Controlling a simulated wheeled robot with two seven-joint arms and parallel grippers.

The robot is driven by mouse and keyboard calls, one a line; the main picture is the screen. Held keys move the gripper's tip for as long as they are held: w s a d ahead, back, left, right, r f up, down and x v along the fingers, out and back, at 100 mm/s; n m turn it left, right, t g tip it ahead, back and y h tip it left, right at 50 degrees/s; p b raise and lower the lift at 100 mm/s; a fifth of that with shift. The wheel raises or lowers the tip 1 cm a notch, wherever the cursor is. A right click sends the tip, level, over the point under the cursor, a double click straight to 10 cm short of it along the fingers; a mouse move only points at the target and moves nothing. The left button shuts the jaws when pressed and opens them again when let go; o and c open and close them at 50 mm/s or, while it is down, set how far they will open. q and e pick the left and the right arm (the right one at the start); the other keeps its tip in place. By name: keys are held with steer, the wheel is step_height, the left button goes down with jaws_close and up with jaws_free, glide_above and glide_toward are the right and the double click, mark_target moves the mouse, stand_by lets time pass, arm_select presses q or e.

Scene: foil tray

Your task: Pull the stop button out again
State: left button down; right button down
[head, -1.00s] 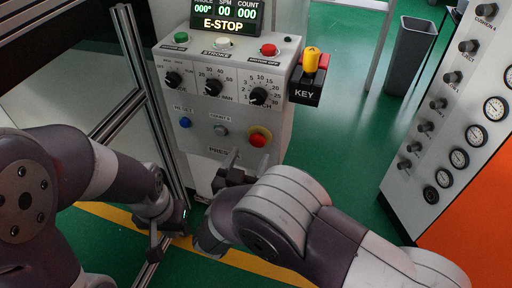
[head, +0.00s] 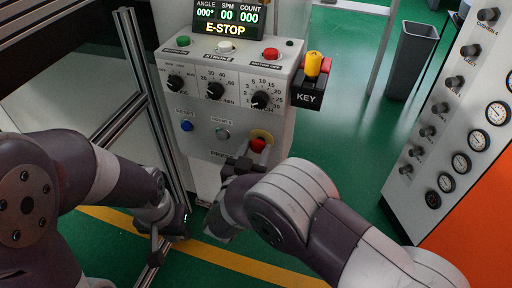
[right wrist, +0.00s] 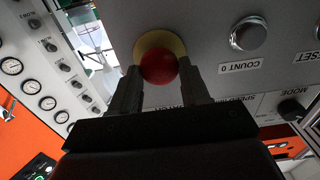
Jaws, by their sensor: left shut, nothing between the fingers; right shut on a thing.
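The red stop button (head: 258,145) with its yellow surround sits at the lower right of the press control panel (head: 205,126). In the right wrist view the red button (right wrist: 159,67) lies between the tips of my right gripper (right wrist: 157,88), with a finger on each side. In the head view my right gripper (head: 246,160) reaches up to the button, shut on it. The display (head: 229,17) above the panel reads E-STOP. My left gripper (head: 168,236) is low at the left by the metal frame, shut and empty.
A blue button (head: 187,126) and a grey button (head: 223,134) sit left of the stop button. Several dials and a yellow key switch (head: 313,64) are above.

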steer(key=shift+s+a, duration=0.1)
steer(key=shift+s, duration=0.15)
steer(key=shift+f, duration=0.1)
steer(key=c, duration=0.6)
jaws_free()
arm_select(q)
steer(key=shift+r, duration=0.3)
arm_select(e)
steer(key=shift+o, duration=0.2)
steer(key=shift+s, duration=0.1)
arm_select(q)
steer(key=shift+r+p, duration=0.4)
steer(key=shift+r, duration=0.1)
arm_select(e)
steer(key=v, duration=0.7)
steer(key=shift+s, duration=0.2)
steer(key=shift+a, duration=0.1)
